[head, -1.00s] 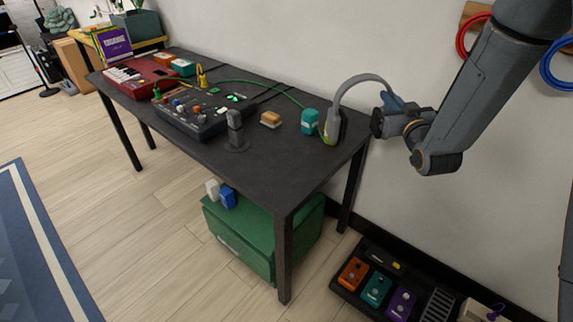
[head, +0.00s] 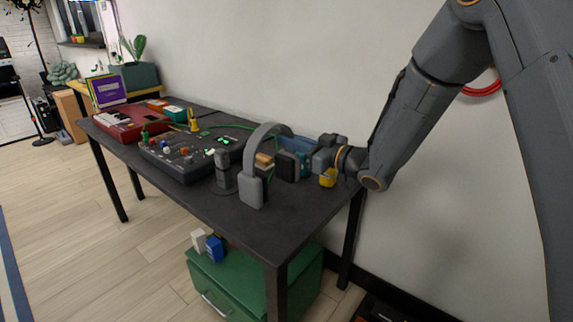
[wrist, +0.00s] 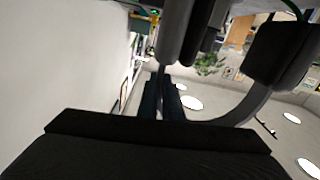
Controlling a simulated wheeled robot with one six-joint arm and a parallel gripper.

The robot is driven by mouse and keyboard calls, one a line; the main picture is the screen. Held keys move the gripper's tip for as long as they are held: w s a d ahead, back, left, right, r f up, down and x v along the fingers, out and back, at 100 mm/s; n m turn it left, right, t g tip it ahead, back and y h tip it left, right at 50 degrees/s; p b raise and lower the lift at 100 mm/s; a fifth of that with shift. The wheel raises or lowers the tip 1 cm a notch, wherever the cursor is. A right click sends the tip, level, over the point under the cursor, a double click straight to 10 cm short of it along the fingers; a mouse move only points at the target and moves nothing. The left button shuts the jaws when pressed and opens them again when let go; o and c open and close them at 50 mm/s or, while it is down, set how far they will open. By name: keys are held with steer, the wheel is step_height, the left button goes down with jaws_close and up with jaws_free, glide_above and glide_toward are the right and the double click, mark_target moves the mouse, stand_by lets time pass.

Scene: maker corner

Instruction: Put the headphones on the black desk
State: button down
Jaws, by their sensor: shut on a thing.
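The headphones have a grey band and dark-padded ear cups (head: 252,190). They are upright over the right part of the black desk (head: 215,215), arch up; I cannot tell whether the cups touch the top. My gripper (head: 296,143) reaches in from the right, shut on the headband. In the wrist view the grey band (wrist: 240,110) curves away from the fingers (wrist: 160,97), with a dark cup (wrist: 285,52) at the right. The headphones hide part of the desk behind them.
A microphone (head: 223,172) stands close left of the headphones. A mixer (head: 185,160) and red keyboard (head: 125,124) lie farther left. A tan block (head: 264,160) and yellow item (head: 327,179) are near the headphones. The desk's front right is clear. A green cabinet (head: 240,288) stands below.

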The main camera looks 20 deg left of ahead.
mark_target(293, 156)
steer(key=shift+f, duration=2.35)
steer(key=c, duration=1.9)
jaws_free()
steer(key=shift+d, duration=0.15)
steer(key=v, duration=1.1)
steer(key=shift+s+d+b, duration=0.2)
steer(key=shift+d+b, duration=0.1)
steer(key=shift+d, duration=0.05)
